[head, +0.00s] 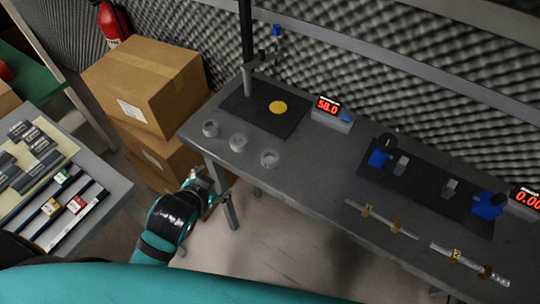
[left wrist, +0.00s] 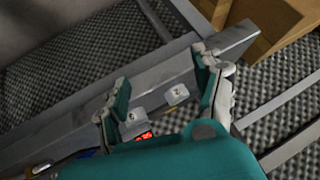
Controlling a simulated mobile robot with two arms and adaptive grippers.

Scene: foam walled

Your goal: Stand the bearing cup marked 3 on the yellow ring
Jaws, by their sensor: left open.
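Three small grey bearing cups stand in a row near the table's left front edge in the head view: a left one (head: 210,128), a middle one (head: 238,142) and a right one (head: 270,158). Their marks cannot be read there. The yellow ring (head: 278,107) lies on a black mat behind them. My left gripper (head: 217,190) is below the front edge, apart from the cups. In the left wrist view it is open and empty (left wrist: 163,82). Two pale marked cups show between its fingers: one seems marked 2 (left wrist: 177,93), the other perhaps 3 (left wrist: 135,118).
A post stand (head: 248,70) rises beside the ring. A display reading 58.0 (head: 333,113) stands right of the mat. Blue clamps (head: 380,155) and marked rods (head: 380,218) occupy the table's right part. Cardboard boxes (head: 145,82) stand left; a side table (head: 105,205) holds labelled pieces.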

